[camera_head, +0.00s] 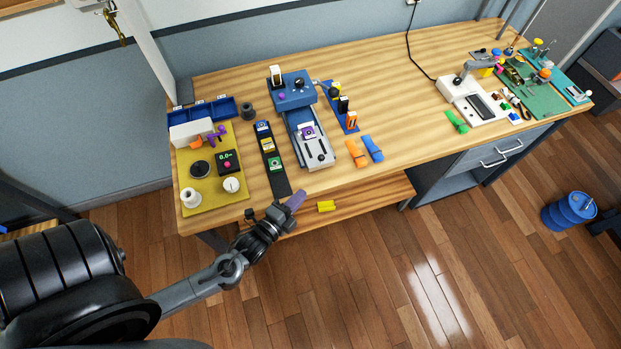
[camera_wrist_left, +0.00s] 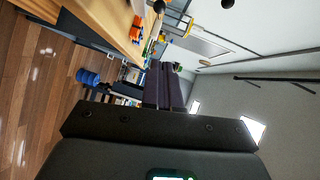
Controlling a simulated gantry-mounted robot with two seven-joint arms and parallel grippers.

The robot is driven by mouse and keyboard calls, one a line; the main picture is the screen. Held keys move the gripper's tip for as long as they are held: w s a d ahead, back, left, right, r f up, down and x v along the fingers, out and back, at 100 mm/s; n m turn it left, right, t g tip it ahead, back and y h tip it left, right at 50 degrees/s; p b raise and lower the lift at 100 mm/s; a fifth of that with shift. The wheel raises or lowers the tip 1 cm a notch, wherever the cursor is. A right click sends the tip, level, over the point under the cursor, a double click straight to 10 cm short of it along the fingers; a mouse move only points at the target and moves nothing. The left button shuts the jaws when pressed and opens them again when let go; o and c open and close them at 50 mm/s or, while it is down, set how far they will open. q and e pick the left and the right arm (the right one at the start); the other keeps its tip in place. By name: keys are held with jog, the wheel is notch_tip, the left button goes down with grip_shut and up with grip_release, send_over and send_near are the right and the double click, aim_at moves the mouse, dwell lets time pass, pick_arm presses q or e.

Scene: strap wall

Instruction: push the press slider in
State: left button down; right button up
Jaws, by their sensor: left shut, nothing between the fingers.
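The press (camera_head: 294,92) is a blue machine with a black knob near the left-middle of the bench. Its pale grey slider (camera_head: 319,158) sticks out of the press towards the bench's front edge. A purple piece (camera_head: 308,132) sits on the slider, and a small black knob is near its front end. My left gripper (camera_head: 295,201) has purple fingers and is shut and empty. It is at the bench's front edge, below and apart from the slider. In the left wrist view its closed fingers (camera_wrist_left: 164,86) show in the middle; the slider cannot be made out there.
A black strip with colored blocks (camera_head: 269,150) lies left of the slider. A yellow mat (camera_head: 206,190) with a scale lies further left. The bench middle beyond is clear.

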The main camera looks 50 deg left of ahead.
pick_arm(q)
jog(key=w, duration=0.3)
jog(key=w+a+f, duration=0.1)
jog(key=w, duration=0.2)
jog(key=w+f, duration=0.1)
jog(key=w, duration=0.2)
jog(key=shift+w+a+f, duration=0.1)
jog(key=shift+w+a, duration=0.1)
jog(key=shift+w, duration=0.1)
jog(key=shift+w+a+f, duration=0.15)
jog(key=shift+w+a, duration=0.35)
jog(key=shift+a, duration=0.1)
jog(key=shift+w+a+f, duration=0.15)
jog(key=shift+w+a, duration=0.35)
jog(key=shift+a, duration=0.05)
jog(key=shift+w+a+f, duration=0.15)
jog(key=shift+w+a, duration=0.2)
jog(key=shift+a, duration=0.1)
